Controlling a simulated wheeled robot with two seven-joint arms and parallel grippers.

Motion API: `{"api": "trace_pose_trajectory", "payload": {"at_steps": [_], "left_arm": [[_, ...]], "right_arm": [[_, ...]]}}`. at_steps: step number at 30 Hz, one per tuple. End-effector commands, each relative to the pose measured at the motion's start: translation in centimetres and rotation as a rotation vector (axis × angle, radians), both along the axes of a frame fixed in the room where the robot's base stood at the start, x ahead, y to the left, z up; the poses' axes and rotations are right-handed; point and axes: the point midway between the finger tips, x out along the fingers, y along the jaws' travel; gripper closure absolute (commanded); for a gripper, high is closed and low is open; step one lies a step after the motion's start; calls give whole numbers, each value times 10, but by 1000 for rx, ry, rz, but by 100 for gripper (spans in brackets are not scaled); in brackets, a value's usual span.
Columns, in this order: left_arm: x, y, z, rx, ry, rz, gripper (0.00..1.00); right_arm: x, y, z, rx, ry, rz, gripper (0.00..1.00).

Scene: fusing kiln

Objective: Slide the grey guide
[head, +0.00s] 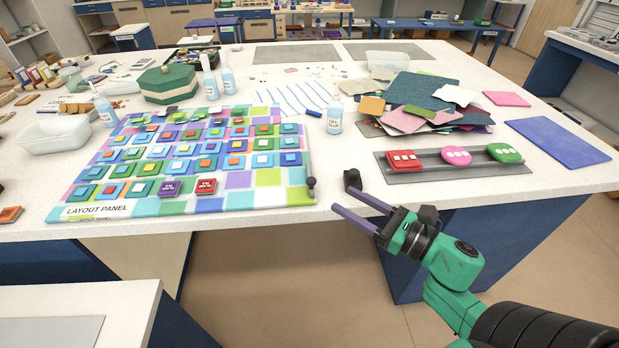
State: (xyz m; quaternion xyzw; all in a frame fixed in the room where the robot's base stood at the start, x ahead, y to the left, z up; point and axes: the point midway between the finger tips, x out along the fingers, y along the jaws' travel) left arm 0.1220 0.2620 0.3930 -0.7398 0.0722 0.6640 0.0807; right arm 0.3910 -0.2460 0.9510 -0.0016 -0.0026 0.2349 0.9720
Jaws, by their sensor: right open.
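A long grey tray-like guide (395,178) lies near the front right of the white table. A red square block (403,160), a pink oval piece (456,155) and a green oval piece (505,152) sit along it. I cannot tell for certain that it is the guide named. My right gripper (341,199) is open and empty at the table's front edge, left of the tray and apart from it. A small dark block (352,180) stands just beyond its fingertips. My left gripper is out of view.
The layout panel (285,196) with coloured tiles covers the left front, a dark knob (310,184) at its corner. A bottle (334,116), stacked sheets (420,92) and a blue sheet (557,139) lie beyond or beside the tray. The tabletop between panel and tray is mostly clear.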

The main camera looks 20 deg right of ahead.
Motion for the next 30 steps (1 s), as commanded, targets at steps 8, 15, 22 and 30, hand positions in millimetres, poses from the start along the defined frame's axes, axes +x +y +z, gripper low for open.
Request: {"api": "trace_pose_trajectory", "payload": {"at_steps": [8,15,22,30], "left_arm": [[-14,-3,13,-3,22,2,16],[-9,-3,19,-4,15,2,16],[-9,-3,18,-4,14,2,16],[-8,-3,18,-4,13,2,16]], "right_arm": [[64,32,4,0,-3,0,43],[93,47,1,2,2,-2,43],[95,48,-1,1,4,-3,43],[95,48,0,3,4,-2,100]]}}
